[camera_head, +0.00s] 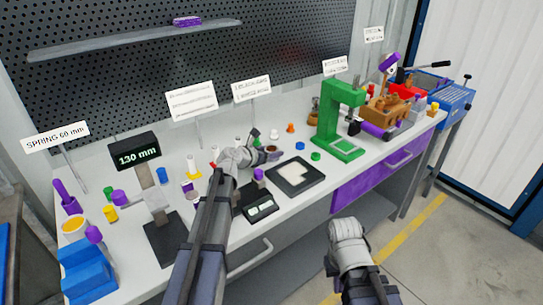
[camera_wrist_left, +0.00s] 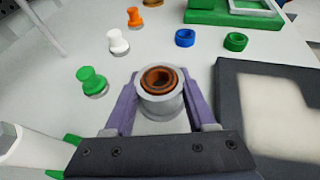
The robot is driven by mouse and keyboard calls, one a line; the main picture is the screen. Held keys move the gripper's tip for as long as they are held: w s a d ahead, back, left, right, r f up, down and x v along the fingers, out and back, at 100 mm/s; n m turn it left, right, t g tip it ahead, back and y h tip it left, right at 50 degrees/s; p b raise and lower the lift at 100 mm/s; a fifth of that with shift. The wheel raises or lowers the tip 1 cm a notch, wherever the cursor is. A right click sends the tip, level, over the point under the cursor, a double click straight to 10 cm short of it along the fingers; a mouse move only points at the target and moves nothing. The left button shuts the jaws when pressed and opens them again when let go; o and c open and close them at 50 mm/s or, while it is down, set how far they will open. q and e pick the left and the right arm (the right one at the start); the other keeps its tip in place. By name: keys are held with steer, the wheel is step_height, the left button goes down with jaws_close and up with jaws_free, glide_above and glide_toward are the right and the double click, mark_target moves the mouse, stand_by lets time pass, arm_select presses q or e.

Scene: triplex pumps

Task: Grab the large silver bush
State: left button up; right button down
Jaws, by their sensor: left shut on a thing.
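The large silver bush (camera_wrist_left: 160,104) is a grey cylinder with brown-orange rings inside its top opening. It stands upright between the two purple fingers of my left gripper (camera_wrist_left: 158,98), which is shut on it. In the head view my left gripper (camera_head: 268,152) is over the middle of the bench, and the bush (camera_head: 272,149) shows small at its tip. I cannot tell whether the bush touches the bench top. My right gripper (camera_head: 345,232) is low in front of the bench, away from the objects; its fingers are not clear.
A dark tray (camera_head: 296,187) lies to the right of the left gripper. A green press (camera_head: 340,120) stands farther right. In the wrist view, green (camera_wrist_left: 92,80), white (camera_wrist_left: 117,40) and orange (camera_wrist_left: 134,17) pieces stand left of the bush; blue (camera_wrist_left: 185,38) and green (camera_wrist_left: 235,41) rings lie beyond it.

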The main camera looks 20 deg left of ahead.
arm_select(q)
jaws_close()
step_height(320, 180, up, 10)
steer(key=p, duration=1)
